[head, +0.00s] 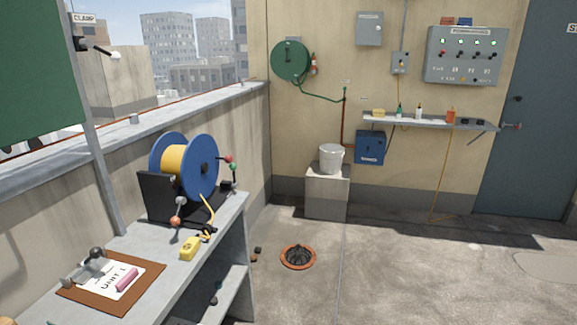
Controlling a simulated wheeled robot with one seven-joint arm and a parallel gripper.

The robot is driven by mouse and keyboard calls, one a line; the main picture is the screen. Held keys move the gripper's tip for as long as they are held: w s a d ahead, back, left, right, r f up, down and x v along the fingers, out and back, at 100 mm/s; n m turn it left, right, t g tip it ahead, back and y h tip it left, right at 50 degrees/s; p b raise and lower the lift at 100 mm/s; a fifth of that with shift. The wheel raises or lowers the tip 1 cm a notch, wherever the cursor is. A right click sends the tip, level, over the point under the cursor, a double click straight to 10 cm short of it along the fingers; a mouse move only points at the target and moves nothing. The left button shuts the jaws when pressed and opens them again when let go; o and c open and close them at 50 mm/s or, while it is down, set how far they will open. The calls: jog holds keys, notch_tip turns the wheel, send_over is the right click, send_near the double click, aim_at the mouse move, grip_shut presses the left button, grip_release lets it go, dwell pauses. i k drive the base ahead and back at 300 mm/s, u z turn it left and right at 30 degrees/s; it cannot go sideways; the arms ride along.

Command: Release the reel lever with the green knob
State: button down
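The reel (205,166) has blue flanges and a yellow-wound core. It sits in a black stand (158,196) at the far end of the grey bench on the left. At its right side are small levers, one with a green knob (233,167) and one with a red knob (229,159) just above it. The knobs are small, so I cannot tell the lever's exact position. A grey-shafted handle with an orange knob (175,222) is at the stand's front. A yellow cord runs from the reel to a yellow handset-like piece (190,248). My gripper is not in view.
The bench (155,280) also holds a brown clipboard (75,292) with paper. A green panel on a post (100,170) rises at left. An orange-rimmed floor drain (298,257) lies right of the bench. A bucket (331,158) stands on a block. The floor at right is clear.

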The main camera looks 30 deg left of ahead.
aim_at(233, 167)
jog(key=i, duration=1.15)
jog(key=u, duration=1)
jog(key=i, duration=1.05)
jog(key=u, duration=0.75)
